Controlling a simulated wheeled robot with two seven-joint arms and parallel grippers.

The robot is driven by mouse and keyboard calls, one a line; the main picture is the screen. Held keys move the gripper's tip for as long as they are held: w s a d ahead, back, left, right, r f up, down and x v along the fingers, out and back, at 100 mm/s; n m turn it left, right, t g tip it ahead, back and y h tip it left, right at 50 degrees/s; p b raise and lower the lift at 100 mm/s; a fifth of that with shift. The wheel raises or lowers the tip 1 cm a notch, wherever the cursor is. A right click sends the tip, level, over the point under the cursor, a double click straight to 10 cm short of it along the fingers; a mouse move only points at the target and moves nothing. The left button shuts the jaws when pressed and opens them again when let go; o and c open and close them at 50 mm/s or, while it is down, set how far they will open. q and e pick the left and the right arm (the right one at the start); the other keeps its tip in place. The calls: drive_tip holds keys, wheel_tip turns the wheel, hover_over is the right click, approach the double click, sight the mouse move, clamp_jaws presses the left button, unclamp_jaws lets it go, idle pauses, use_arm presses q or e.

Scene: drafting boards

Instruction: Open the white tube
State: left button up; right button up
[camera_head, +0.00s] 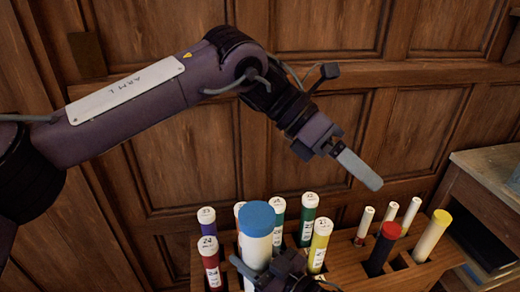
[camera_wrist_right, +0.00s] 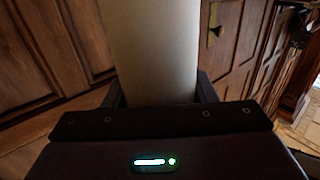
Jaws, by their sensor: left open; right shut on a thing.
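A large white tube (camera_head: 256,250) with a blue cap (camera_head: 257,217) stands roughly upright at the bottom middle of the head view. Its lower end is hidden. My right gripper (camera_head: 262,271) is shut around the tube's body below the cap. In the right wrist view the tube (camera_wrist_right: 155,50) runs between the two fingers, pale and plain. My left gripper (camera_head: 360,170) is open and empty. It hangs in the air above and to the right of the blue cap, pointing down and right, seen nearly edge-on.
A wooden rack (camera_head: 342,262) behind the tube holds several smaller capped tubes, including a red-and-black one (camera_head: 384,248) and a yellow-capped one (camera_head: 432,236). A wooden cabinet (camera_head: 490,180) stands at the right. Panelled wall fills the back. The air above the caps is free.

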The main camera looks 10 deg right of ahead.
use_arm(q)
drive_tip(key=a+f+t+y, duration=0.1)
drive_tip(key=a+t+y, duration=0.2)
drive_tip(key=a+y, duration=0.15)
wheel_tip(320, 180, up, 4)
drive_tip(key=n+t+y, duration=0.3)
drive_tip(key=t+y, duration=0.1)
drive_tip(key=y, duration=0.1)
hover_over(260, 215)
wheel_tip(260, 215, down, 12)
drive_tip(key=shift+c, duration=0.5)
drive_tip(key=c, duration=1.1)
drive_tip(key=shift+r, duration=0.2)
drive_tip(key=shift+r, duration=0.95)
